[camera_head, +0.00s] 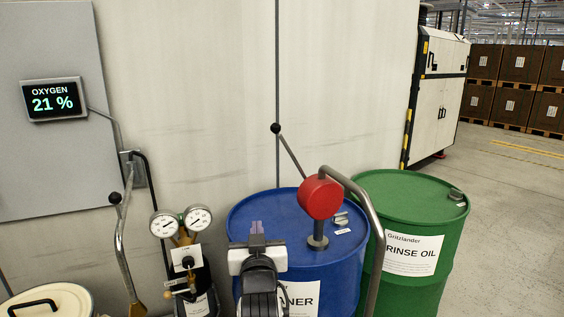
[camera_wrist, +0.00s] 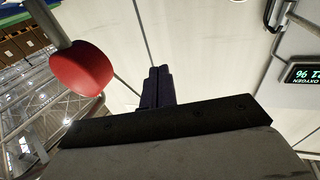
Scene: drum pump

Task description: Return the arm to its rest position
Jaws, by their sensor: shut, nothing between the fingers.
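My gripper (camera_head: 257,228) shows in the head view in front of the blue drum (camera_head: 341,276), its purple fingers together and pointing up and away. The fingers also show in the wrist view (camera_wrist: 157,88), shut with nothing between them. The red pump head (camera_head: 320,197) stands on the blue drum to the right of my gripper, apart from it. Its black-knobbed lever (camera_head: 288,150) leans up to the left, and a grey curved spout (camera_head: 367,215) comes down on the right. The red pump head is at the left of the wrist view (camera_wrist: 82,70).
A green rinse oil drum (camera_head: 451,232) stands right of the blue one. Left of my gripper are a gas regulator with two gauges (camera_head: 182,222), a black-knobbed lever (camera_head: 122,235) and a cream lidded container (camera_head: 60,300). An oxygen display (camera_head: 53,99) reads 21 %. Open floor lies far right.

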